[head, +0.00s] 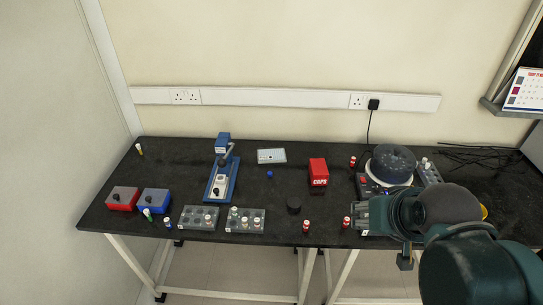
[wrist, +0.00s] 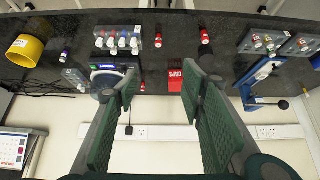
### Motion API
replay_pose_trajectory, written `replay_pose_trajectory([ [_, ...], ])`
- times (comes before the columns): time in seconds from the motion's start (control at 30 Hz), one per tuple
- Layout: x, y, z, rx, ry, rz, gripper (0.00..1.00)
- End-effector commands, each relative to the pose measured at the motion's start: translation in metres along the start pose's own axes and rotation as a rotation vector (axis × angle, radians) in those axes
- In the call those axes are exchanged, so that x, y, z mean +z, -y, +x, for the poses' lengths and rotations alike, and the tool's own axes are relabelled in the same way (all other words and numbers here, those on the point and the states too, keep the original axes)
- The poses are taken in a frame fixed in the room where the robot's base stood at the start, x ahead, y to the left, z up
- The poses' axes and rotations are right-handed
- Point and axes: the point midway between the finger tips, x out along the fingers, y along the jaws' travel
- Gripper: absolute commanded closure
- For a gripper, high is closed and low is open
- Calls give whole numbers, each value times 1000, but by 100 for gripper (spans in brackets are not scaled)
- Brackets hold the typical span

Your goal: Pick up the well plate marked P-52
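A flat pale rectangular plate (head: 271,156) lies toward the back of the black bench, between the blue press and the red box; it looks like the well plate. Its marking is too small to read. I cannot make it out in the wrist view, where a finger may hide it. My gripper (head: 361,216) is over the front right of the bench, well to the right of and nearer than the plate. In the wrist view my gripper (wrist: 160,80) shows its two green fingers wide apart with nothing between them.
A red CAPS box (head: 318,172) stands right of the plate, the blue press (head: 221,178) left. A small blue cap (head: 269,174) lies before it. A dark round-lidded machine (head: 392,165) stands behind my gripper. Vial racks (head: 245,228) and loose vials line the front.

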Motion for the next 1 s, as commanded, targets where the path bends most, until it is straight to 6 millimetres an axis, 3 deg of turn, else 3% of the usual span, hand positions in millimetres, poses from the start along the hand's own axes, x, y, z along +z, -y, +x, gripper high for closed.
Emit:
replay_pose_trajectory([
  [0.33,0,0,0,0,0,0,60],
  [0.57,0,0,0,0,0,0,31],
  [1.0,-3,1,0,-1,3,-8,31],
])
